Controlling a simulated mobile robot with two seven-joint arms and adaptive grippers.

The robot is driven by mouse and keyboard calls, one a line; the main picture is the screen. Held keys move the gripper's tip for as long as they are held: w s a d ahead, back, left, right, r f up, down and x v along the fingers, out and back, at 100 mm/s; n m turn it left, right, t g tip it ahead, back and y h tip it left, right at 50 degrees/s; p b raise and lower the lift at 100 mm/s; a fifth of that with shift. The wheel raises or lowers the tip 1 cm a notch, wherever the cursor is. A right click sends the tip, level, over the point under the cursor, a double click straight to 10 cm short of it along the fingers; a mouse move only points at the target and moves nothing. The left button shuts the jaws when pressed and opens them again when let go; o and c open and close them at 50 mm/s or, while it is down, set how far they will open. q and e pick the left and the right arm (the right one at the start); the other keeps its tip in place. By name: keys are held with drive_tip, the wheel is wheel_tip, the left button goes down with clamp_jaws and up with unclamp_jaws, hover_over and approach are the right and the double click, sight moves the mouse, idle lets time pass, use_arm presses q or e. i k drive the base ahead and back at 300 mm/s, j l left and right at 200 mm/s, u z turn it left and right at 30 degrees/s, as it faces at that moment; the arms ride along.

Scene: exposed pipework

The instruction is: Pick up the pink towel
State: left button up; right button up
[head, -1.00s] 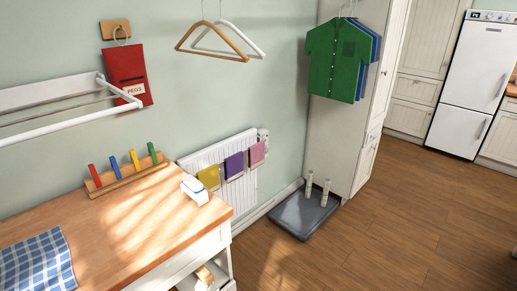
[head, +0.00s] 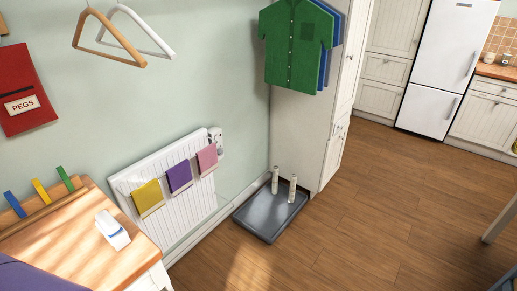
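The pink towel (head: 207,159) hangs over the right end of the white radiator (head: 160,215) on the wall. A purple towel (head: 179,177) hangs to its left, and a yellow towel (head: 148,197) hangs further left. The pink towel is fully visible, with nothing in front of it. Neither of my grippers is in view.
A wooden-topped table (head: 75,235) with a white box-like item (head: 112,231) and coloured pegs stands at lower left. A grey tray (head: 270,218) holding two pale cylinders lies right of the radiator. Green and blue shirts (head: 298,45) hang above. Wooden floor is open at right.

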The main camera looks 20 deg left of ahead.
sight(208, 162)
drive_tip(key=i+l, duration=0.1)
drive_tip(key=i, duration=0.35)
drive_tip(key=i+l, duration=0.15)
drive_tip(key=i, duration=0.3)
drive_tip(key=i+l, duration=0.1)
drive_tip(key=i, duration=0.35)
